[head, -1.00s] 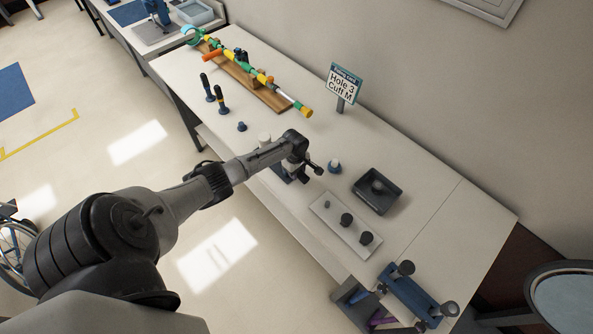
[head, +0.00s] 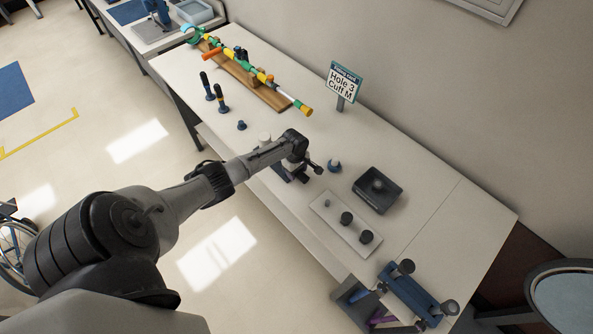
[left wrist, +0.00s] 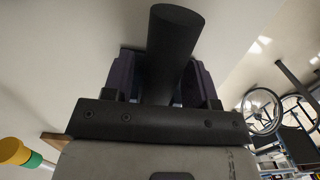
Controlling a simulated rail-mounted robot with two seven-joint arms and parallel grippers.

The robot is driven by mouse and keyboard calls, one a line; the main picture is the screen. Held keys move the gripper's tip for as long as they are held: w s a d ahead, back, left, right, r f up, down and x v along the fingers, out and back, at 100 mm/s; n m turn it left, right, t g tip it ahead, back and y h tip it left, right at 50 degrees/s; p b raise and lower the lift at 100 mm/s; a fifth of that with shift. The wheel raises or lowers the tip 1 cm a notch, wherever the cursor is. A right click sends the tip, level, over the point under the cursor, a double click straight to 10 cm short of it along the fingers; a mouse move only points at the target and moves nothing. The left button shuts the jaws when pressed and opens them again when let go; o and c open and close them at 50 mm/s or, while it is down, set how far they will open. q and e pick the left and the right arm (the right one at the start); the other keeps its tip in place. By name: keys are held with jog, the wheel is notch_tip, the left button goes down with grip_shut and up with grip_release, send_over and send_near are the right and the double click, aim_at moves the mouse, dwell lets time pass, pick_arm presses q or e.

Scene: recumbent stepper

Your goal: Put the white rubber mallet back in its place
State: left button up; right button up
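My left gripper (head: 306,170) is over the front part of the bench, right of its middle. In the left wrist view a thick dark cylinder (left wrist: 172,50) stands between the purple-tinted fingers, which appear to close on it from both sides. It looks like a handle; I cannot tell for sure that it belongs to the white mallet. A blue piece stands under the arm, mostly hidden. My right gripper is not in view.
A sign (head: 344,82) reads "Hole 3 Cuff M". A wooden board with coloured pipes (head: 262,92) and two dark-handled tools (head: 221,98) stand further left.

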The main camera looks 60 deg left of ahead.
pick_arm(q)
jog(key=shift+o, duration=0.5)
jog(key=shift+r, duration=0.25)
notch_tip(320, 180, up, 13)
jog(key=p, duration=0.1)
jog(key=shift+s+a+r+p, duration=0.15)
jog(key=shift+a+p, duration=0.2)
jog(key=shift+a, duration=0.05)
